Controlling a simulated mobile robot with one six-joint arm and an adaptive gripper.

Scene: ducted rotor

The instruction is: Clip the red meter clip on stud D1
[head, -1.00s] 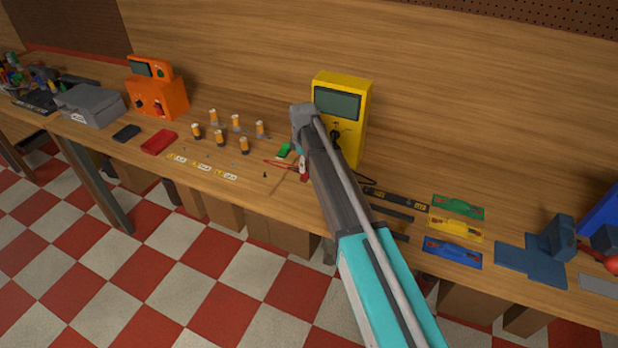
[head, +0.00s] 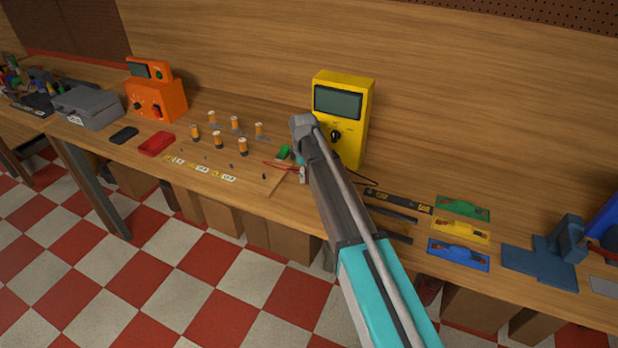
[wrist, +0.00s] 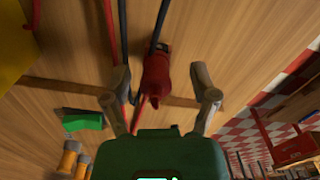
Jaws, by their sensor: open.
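The red meter clip (wrist: 157,75) lies between the two fingers of my open gripper (wrist: 160,72) in the wrist view, with gaps on both sides. A dark lead runs up from its far end. In the head view my gripper (head: 301,172) is low over the bench beside the yellow meter, mostly hidden by my arm. Small dark studs (head: 231,166) stand near yellow labels (head: 202,169) on the board, left of my gripper. The labels are too small to read, so I cannot tell which stud is D1.
The yellow meter (head: 356,100) stands behind my arm. Several orange-and-black posts (head: 242,146) stand left of it. Green, yellow and blue tools (head: 458,230) lie at right.

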